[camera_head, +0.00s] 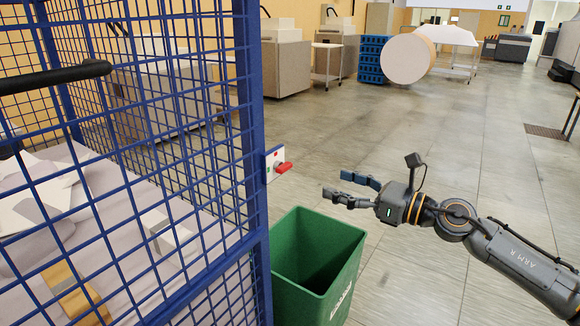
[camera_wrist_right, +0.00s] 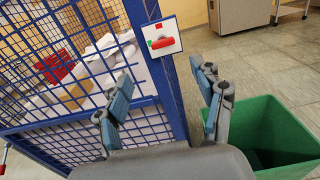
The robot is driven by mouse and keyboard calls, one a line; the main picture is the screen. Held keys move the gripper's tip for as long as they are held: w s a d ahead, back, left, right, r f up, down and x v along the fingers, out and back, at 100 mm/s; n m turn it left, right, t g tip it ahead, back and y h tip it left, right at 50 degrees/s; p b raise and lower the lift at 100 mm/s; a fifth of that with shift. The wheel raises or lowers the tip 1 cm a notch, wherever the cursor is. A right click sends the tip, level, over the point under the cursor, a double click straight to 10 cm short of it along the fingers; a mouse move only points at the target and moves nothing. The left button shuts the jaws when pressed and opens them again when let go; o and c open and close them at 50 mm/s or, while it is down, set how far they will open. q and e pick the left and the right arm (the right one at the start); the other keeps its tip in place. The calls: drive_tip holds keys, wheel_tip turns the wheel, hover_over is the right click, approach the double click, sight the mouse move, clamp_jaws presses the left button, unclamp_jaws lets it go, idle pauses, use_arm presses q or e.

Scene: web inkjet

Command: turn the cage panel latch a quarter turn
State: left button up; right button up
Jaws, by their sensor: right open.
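The cage panel (camera_head: 190,160) is blue wire mesh in a blue frame at the left of the head view. Its latch (camera_head: 283,168) is a red handle on a small white plate with a green mark, fixed to the frame post. In the right wrist view the red latch (camera_wrist_right: 162,43) lies roughly level across its plate, beyond the fingers. My right gripper (camera_head: 348,189) is open and empty, to the right of the latch and apart from it. Its two blue-padded fingers also show in the right wrist view (camera_wrist_right: 163,108). My left gripper is not in view.
A green bin (camera_head: 345,272) stands on the floor beside the cage post, below the latch and my right gripper. Paper scraps (camera_head: 45,200) lie inside the cage. A black bar (camera_head: 55,77) crosses the cage front at left. Open floor (camera_head: 440,130) extends behind and right.

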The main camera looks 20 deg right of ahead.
drive_tip(key=p, duration=0.4)
approach(288, 167)
drive_tip(key=p+x, duration=0.2)
drive_tip(key=x, duration=0.6)
drive_tip(key=shift+w+a, duration=0.15)
drive_tip(key=shift+w, duration=0.05)
drive_tip(key=shift+w+a, duration=0.3)
drive_tip(key=c, duration=1.1)
drive_tip(key=shift+c, duration=0.3)
